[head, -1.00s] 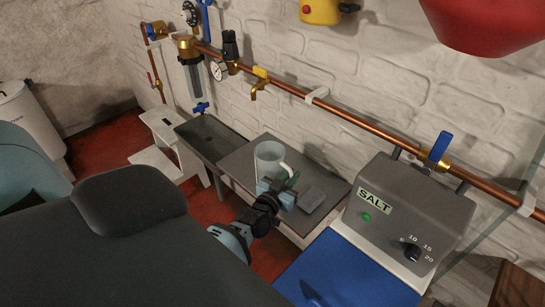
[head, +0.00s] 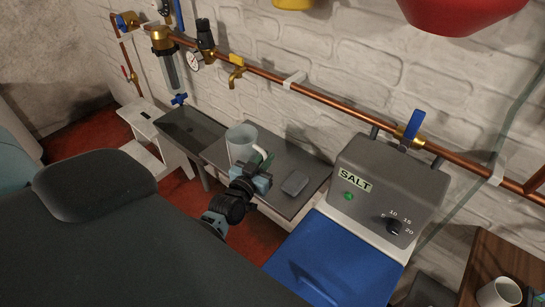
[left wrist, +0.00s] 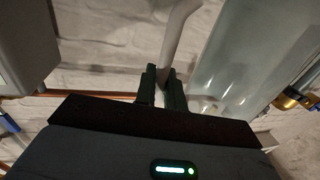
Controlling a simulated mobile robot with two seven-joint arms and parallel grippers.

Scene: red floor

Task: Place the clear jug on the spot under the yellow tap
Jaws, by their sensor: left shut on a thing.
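The clear jug (head: 241,142), pale and see-through, is upright over the grey table (head: 297,155) by the wall. I cannot tell whether its base touches the table. The yellow tap (head: 236,68), brass with a yellow lever, sticks out from the copper pipe above and behind the jug. My left gripper (head: 262,168) is shut on the jug's handle, on its near right side. In the left wrist view the jug's clear body (left wrist: 238,55) is right of the fingers (left wrist: 162,88), with the handle between them. My right gripper is not in view.
A small grey block (head: 294,183) lies on the table right of the jug. A dark trough (head: 190,131) is left of the table. A grey SALT box (head: 388,190) with a blue lid (head: 335,258) stands right. A white mug (head: 499,293) is at the lower right.

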